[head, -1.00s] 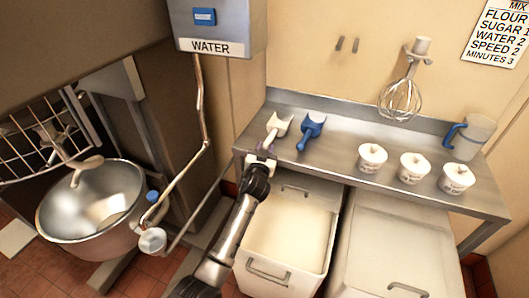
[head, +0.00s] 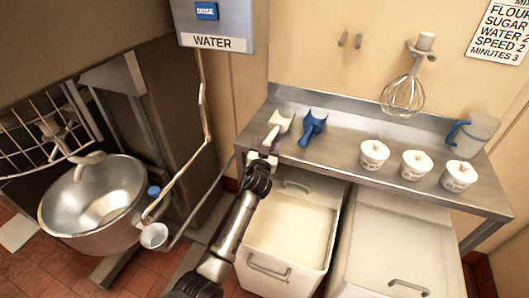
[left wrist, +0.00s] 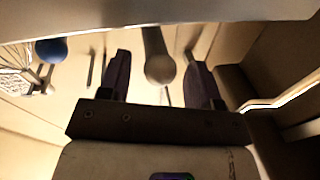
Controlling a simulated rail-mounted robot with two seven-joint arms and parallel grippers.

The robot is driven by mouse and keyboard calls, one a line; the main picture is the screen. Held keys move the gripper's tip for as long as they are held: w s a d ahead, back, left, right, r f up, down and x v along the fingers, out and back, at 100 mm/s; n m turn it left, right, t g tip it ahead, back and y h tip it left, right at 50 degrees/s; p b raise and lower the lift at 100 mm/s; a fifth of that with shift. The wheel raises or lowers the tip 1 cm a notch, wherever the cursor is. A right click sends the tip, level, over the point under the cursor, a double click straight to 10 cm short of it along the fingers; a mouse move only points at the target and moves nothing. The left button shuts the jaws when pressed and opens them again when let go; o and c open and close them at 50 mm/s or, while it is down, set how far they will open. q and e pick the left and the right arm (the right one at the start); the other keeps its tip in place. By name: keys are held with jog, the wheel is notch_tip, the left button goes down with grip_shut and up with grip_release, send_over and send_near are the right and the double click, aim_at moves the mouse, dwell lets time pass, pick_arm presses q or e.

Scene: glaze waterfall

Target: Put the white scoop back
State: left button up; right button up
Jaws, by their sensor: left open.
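The white scoop (head: 281,121) lies on the steel table (head: 340,148) near its left end, with its handle pointing toward the front edge. My left gripper (head: 262,158) is open at that edge, just below the handle. In the left wrist view a round-ended handle (left wrist: 160,68), seemingly the white scoop's, shows in the gap between the two open fingers of the left gripper (left wrist: 162,82). I cannot tell whether the fingers touch it. My right gripper is not in view.
A blue scoop (head: 313,125) lies just right of the white one. Several white tubs (head: 374,155) and a jug (head: 475,135) stand farther right. An open bin (head: 290,225) of pale powder is under the table. A steel bowl (head: 95,205) is at left.

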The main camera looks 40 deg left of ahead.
pick_arm(q)
jog(key=s+d+f+m+g+h, duration=0.2)
jog(key=s+d, duration=0.5)
jog(key=s, duration=0.8)
jog(key=s+d+f+m+g+h+p, duration=0.1)
jog(key=s+d+f+g+h, duration=0.3)
jog(key=s, duration=1.2)
jog(key=s+d+f+m+g+h+p, duration=0.1)
jog(key=s+d+f+g, duration=0.6)
jog(key=s, duration=0.9)
jog(key=d+f+m+h, duration=0.1)
jog(key=d+f+h, duration=0.1)
jog(key=d+f, duration=0.1)
jog(key=shift+m, duration=0.4)
jog(key=shift+d, duration=0.1)
jog(key=shift+c, duration=0.5)
